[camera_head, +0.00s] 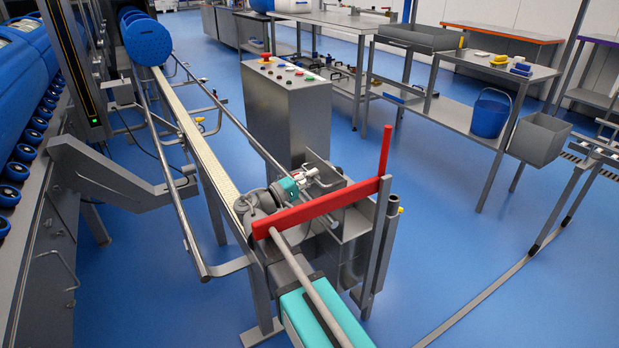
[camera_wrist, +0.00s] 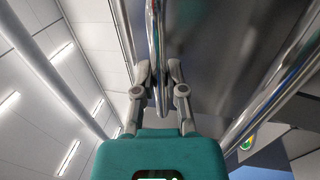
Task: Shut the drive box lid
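A grey metal housing (camera_head: 357,222), which looks like the drive box, stands at the near end of the conveyor. My arm and a red bar partly cover it, so I cannot make out the lid or its angle clearly. My gripper (camera_head: 312,177), with its teal body, is close beside bright metal tubing at the top of the housing. In the wrist view, my gripper's two grey fingers (camera_wrist: 159,72) stand apart on either side of a thin shiny bar (camera_wrist: 155,35). The bar runs between them, with small gaps seeming to show. A broad grey panel (camera_wrist: 215,65) is beyond, on the right.
A red bar (camera_head: 320,208) with an upright red end crosses just in front of the housing. Metal rails (camera_head: 165,180) flank the conveyor belt (camera_head: 196,142). A control cabinet (camera_head: 285,105) with buttons stands behind. Blue floor (camera_head: 450,240) is open to the right.

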